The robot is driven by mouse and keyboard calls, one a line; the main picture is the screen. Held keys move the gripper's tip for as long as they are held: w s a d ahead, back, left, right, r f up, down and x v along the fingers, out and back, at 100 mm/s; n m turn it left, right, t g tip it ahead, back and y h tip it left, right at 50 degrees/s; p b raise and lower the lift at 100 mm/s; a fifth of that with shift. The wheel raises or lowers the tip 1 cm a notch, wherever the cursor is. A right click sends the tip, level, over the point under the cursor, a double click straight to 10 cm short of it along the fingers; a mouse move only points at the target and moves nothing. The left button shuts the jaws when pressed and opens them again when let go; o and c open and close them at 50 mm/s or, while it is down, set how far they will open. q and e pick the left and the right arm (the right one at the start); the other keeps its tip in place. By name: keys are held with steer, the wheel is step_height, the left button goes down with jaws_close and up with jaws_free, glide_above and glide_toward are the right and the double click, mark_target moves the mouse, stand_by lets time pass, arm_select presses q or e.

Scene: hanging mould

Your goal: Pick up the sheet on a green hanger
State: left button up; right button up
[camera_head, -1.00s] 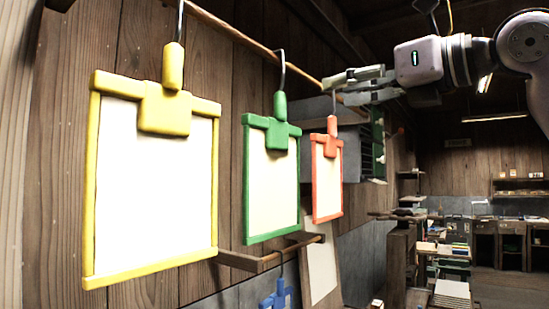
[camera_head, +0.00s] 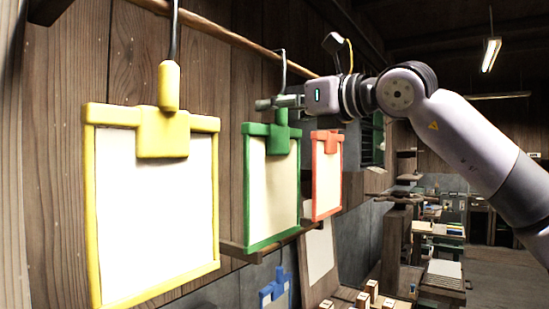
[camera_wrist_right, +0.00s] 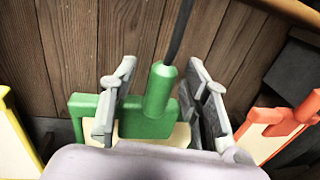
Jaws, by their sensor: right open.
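The green hanger (camera_head: 281,138) hangs by a dark hook from a wooden rail and holds a pale sheet (camera_head: 272,193) in a green frame. My right gripper (camera_head: 278,102) is at the top stem of the green hanger. In the right wrist view, the green hanger's stem (camera_wrist_right: 159,92) stands between the two grey fingers of my right gripper (camera_wrist_right: 160,88), which is open with gaps on both sides. The lower part of the sheet is hidden in that view. My left gripper is not in view.
A yellow-framed sheet (camera_head: 156,208) hangs to the left and a red-framed sheet (camera_head: 326,177) close by on the right. A blue hanger (camera_head: 275,288) hangs lower. The wooden rail (camera_head: 230,40) runs along the plank wall. Cluttered tables stand at the right.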

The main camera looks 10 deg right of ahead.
steer(key=shift+d, duration=0.1)
steer(key=shift+c, duration=0.4)
steer(key=shift+c, duration=0.6)
jaws_close()
